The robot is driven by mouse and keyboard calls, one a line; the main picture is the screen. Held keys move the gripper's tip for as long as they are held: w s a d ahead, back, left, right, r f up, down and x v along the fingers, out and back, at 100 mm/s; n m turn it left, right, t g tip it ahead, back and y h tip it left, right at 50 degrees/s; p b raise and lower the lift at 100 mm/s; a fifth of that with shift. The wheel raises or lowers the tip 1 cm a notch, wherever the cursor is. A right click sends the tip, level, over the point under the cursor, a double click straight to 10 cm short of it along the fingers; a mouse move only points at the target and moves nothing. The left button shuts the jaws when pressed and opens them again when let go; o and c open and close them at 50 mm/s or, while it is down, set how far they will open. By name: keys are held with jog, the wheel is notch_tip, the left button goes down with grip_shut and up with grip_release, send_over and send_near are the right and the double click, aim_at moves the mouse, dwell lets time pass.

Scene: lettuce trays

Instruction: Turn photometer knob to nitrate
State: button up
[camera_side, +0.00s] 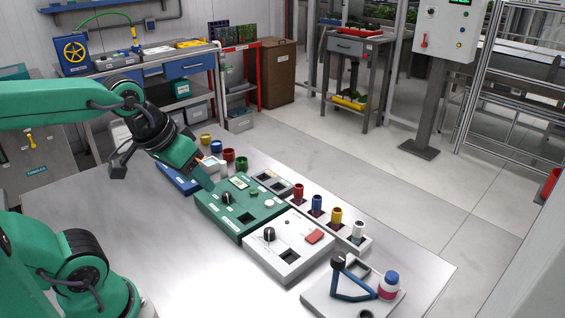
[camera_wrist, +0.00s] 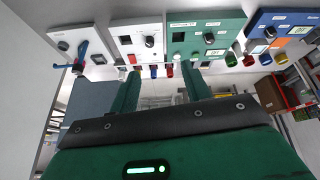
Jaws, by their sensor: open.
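A green instrument box (camera_side: 223,216) lies mid-table, with a black knob (camera_side: 227,197), a small display and a dark square well; it may be the photometer, but its label is too small to read. In the wrist view the green box (camera_wrist: 225,28) shows its dark knob (camera_wrist: 210,38) beyond my fingers.
A white box (camera_side: 277,262) with a knob and red button adjoins the green box. A blue box (camera_side: 180,180) is partly behind my gripper. Coloured cups stand behind the boxes. The front-left table is clear.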

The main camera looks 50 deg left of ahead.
jog(key=w+a+n+g, duration=0.1)
jog(key=w+a+n, duration=0.2)
jog(key=w+n, duration=0.3)
jog(key=n+g, duration=0.4)
jog(key=n, duration=1.5)
send_near(226, 193)
jog(key=shift+d+f, duration=0.15)
jog(key=shift+d, duration=0.15)
jog(key=shift+w+a+f, duration=0.1)
jog(key=shift+a+f, duration=0.1)
jog(key=shift+f, duration=0.05)
jog(key=shift+f, duration=3.9)
jog(key=c, duration=1)
